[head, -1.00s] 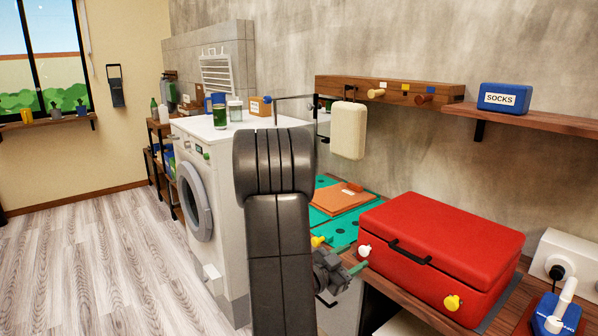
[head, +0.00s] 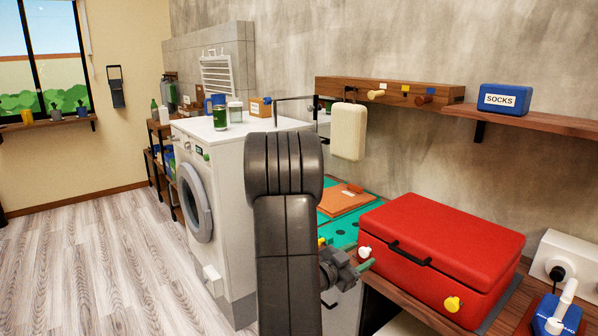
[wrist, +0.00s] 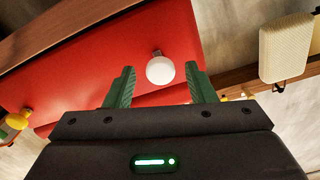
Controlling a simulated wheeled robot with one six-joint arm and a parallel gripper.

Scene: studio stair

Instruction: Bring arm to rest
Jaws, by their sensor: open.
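My arm rises in the middle of the head view, with its dark links in front of the washing machine. My gripper (wrist: 160,88) shows in the wrist view with its two green fingers apart and nothing between them. In the head view the gripper (head: 362,268) is partly hidden behind my arm, with a green fingertip close to the left side of the red case (head: 450,240). The red case also fills much of the wrist view (wrist: 80,60). Its white knob (wrist: 160,70) appears beyond and between the fingertips; I cannot tell the exact gap.
The red case sits on a wooden bench beside a green mat (head: 345,232) with an orange folder (head: 345,200). A cream block (head: 348,132) hangs from the wall rail (head: 400,90). The washing machine (head: 225,210) stands behind my arm. Floor at left is clear.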

